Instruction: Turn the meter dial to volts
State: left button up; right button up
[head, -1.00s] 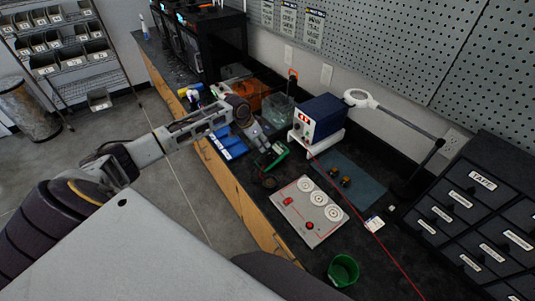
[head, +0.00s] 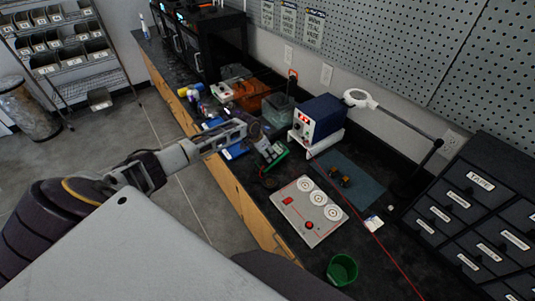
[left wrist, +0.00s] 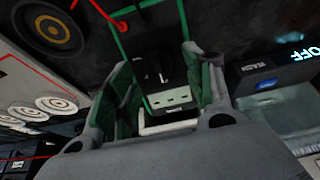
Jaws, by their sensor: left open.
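The green-edged meter (head: 273,153) lies on the black bench top, left of the blue power supply in the head view. In the left wrist view, its dark face with a round dial (left wrist: 158,72) and a pale strip of jacks (left wrist: 168,98) shows between my fingers. My left gripper (head: 260,142) is at the meter; its open fingers (left wrist: 163,80) stand on either side of the dial. I cannot tell whether they touch it. The dial's setting is too small and dark to read. My right gripper is not in view.
A blue power supply (head: 318,119) stands behind the meter. A white panel with round dials (head: 310,210) lies to the right, and a green cup (head: 342,269) stands near the front edge. A red wire (head: 393,252) crosses the bench. A device lettered OFF (left wrist: 290,65) is close to the right finger.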

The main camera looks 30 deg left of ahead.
pick_arm(q)
jog(key=shift+w+d+f, duration=0.1)
jog(key=shift+w+f, duration=0.1)
jog(key=shift+f, duration=0.35)
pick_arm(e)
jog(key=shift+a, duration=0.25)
pick_arm(q)
jog(key=c, duration=1)
